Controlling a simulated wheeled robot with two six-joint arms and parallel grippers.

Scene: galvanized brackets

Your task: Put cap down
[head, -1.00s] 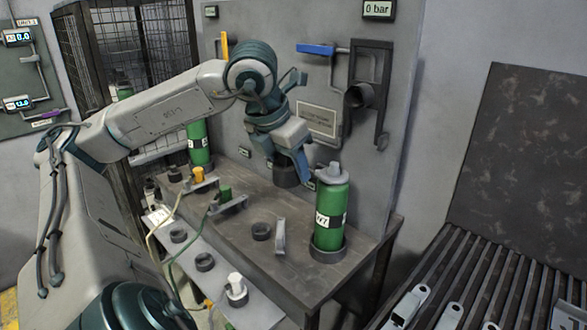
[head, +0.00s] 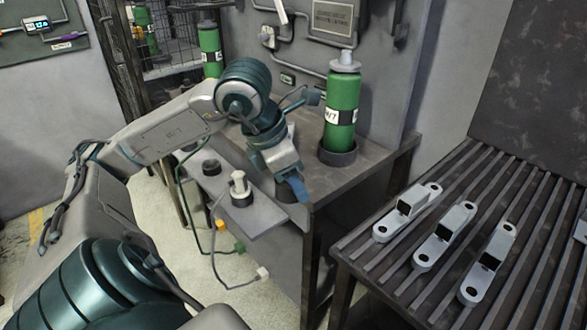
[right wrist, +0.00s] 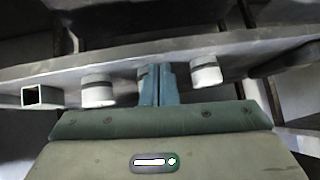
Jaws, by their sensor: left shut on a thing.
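My left gripper (head: 293,190) is shut on a dark round thing, which looks like the cap (head: 282,187), in the head view. The blue fingers hide most of the cap. They hang at the front left corner of the brown bench (head: 345,185), left of the green cylinder; whether the cap touches the surface I cannot tell. My right gripper (right wrist: 158,85) shows only in the right wrist view. Its blue fingers are together with nothing visible between them, close to a grey bar with pale round pieces.
A green cylinder (head: 342,110) stands upright in a dark ring on the bench. A lower shelf holds a white plug (head: 240,187) and a dark ring (head: 211,167). Cables with coloured ends hang below. Several grey brackets (head: 445,235) lie on a slatted table (head: 385,265) at right.

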